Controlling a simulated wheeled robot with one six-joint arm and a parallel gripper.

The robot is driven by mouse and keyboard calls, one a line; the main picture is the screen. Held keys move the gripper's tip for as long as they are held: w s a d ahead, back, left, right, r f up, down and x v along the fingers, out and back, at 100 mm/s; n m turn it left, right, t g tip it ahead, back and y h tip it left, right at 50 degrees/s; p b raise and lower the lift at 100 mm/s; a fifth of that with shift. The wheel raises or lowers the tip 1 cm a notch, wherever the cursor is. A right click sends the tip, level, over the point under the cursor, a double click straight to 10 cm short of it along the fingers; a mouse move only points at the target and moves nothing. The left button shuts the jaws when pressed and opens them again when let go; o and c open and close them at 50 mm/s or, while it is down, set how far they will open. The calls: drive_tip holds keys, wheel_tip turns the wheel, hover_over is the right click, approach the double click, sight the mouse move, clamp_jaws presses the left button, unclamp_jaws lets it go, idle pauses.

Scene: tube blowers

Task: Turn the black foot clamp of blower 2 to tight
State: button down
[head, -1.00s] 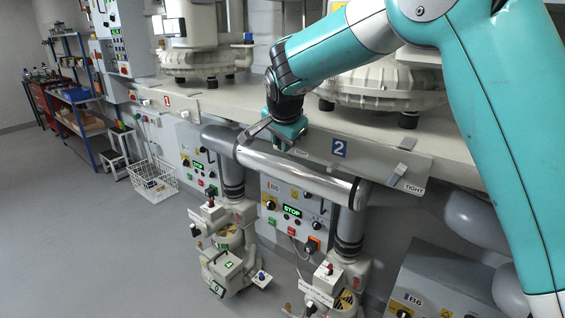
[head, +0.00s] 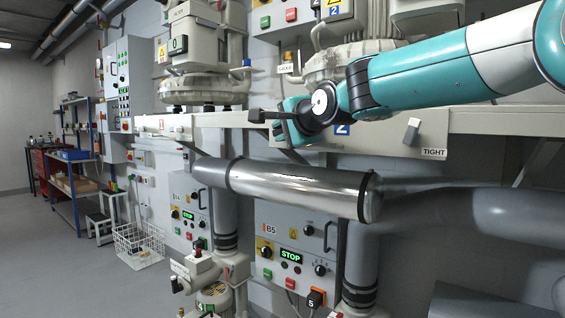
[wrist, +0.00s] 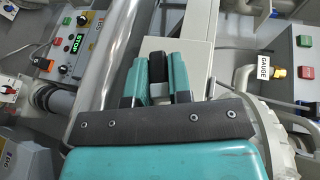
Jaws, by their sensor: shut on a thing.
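My gripper (head: 291,128) is at the front edge of the bench by blower 2 (head: 352,60), left of the blue "2" plate (head: 342,129). In the wrist view my gripper (wrist: 159,64) has its two teal fingers closed on both sides of the black foot clamp (wrist: 158,68). The clamp sits over a pale grey plate (wrist: 190,52). In the head view my gripper and wrist hide the clamp and its label, so its angle cannot be told there. A second, grey clamp (head: 412,130) stands free to the right, above a "TIGHT" label (head: 433,152).
A shiny horizontal pipe (head: 300,186) runs just below and in front of the bench edge. A control box marked B5 (head: 293,240) with a lit STOP display hangs under it. Blower 1 (head: 205,60) stands left.

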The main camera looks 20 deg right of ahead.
drive_tip(key=f+t+b, duration=0.1)
drive_tip(key=t+b, duration=0.1)
drive_tip(key=b, duration=0.2)
drive_tip(key=shift+m+y+b, duration=0.35)
drive_tip(key=shift+m+y, duration=0.05)
drive_tip(key=shift+r+t+b, duration=0.1)
drive_tip(key=shift+t+b, duration=0.3)
drive_tip(key=shift+b, duration=0.15)
drive_tip(key=shift+r, duration=0.15)
drive_tip(key=shift+t, duration=0.3)
drive_tip(key=c, duration=1.1)
unclamp_jaws()
drive_tip(key=shift+r, duration=0.1)
